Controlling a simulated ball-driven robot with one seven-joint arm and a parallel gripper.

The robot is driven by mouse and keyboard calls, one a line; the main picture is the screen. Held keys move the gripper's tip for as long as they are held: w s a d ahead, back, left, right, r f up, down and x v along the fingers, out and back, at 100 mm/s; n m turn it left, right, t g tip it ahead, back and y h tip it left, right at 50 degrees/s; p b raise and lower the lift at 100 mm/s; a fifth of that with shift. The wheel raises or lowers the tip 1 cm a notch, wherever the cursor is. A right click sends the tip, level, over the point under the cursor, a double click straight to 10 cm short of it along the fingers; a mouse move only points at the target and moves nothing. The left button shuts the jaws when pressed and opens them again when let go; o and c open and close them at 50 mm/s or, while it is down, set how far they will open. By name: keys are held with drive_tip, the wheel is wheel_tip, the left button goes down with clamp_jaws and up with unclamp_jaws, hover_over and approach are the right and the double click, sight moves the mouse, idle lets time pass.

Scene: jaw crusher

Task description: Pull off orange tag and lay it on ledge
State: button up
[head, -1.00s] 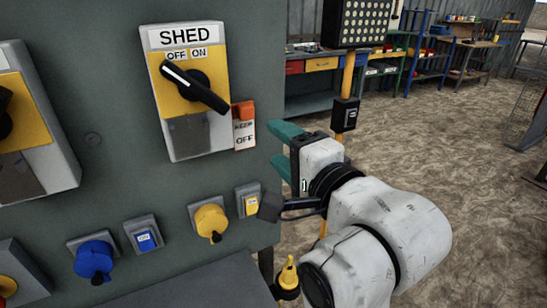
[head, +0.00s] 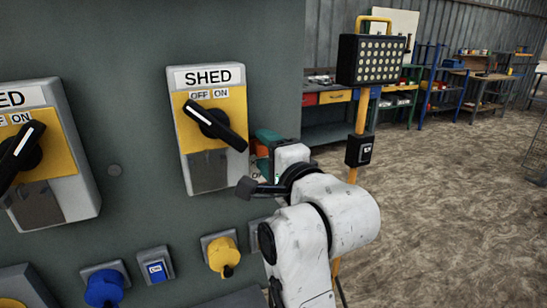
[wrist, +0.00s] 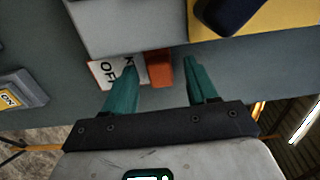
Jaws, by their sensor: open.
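The orange tag (wrist: 159,68) hangs beside the right edge of the SHED switch box (head: 212,130), with a white "OFF" label (wrist: 104,74) next to its orange part. In the head view my gripper hides most of the tag. My gripper (wrist: 161,80) is open, with its teal fingers on either side of the orange part. A gap shows between the orange part and the right finger; the left finger overlaps the label in the picture. Contact cannot be told. A dark grey ledge (head: 225,301) shows at the panel's bottom edge, partly cut off by the frame.
A second switch box (head: 60,150) is at the left. Blue (head: 104,288) and yellow (head: 222,254) sockets sit low on the panel. A yellow post with a lamp (head: 371,60) stands behind my arm. Open floor lies to the right.

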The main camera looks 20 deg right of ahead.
clamp_jaws()
idle(0.6)
drive_tip(key=shift+s+p, duration=0.3)
drive_tip(key=shift+s, duration=2.15)
drive_tip(key=shift+s, duration=0.1)
